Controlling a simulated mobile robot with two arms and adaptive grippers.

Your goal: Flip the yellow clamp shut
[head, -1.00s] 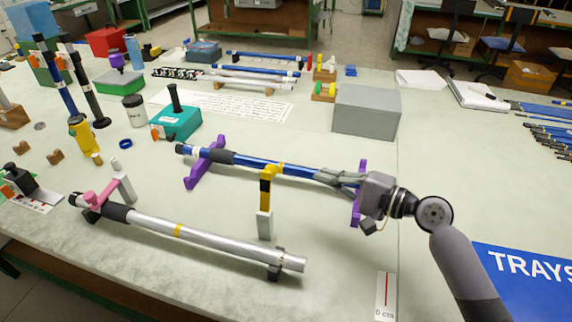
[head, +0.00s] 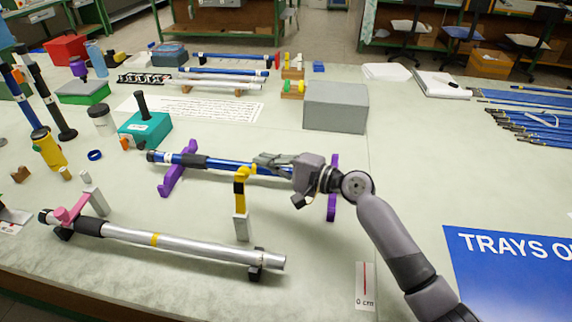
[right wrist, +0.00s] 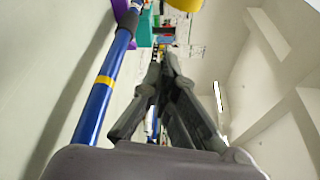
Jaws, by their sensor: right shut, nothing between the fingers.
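The yellow clamp (head: 240,196) stands on a pale grey post (head: 241,229) in front of a blue rod (head: 222,164). Its upper end bends right, near the rod; I cannot tell whether it touches the rod. My right gripper (head: 259,160) is shut and empty, its fingertips above the rod, just right of and behind the clamp's top. In the right wrist view the shut fingers (right wrist: 165,62) point along the rod (right wrist: 94,123), which has a yellow band. A yellow piece (right wrist: 186,4) shows at that view's top edge, probably the clamp. My left gripper is out of view.
Purple supports (head: 176,172) (head: 333,190) hold the blue rod. A silver rod (head: 195,248) with a pink clamp (head: 70,213) lies in front. A grey box (head: 336,107) and a teal block (head: 146,131) stand behind.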

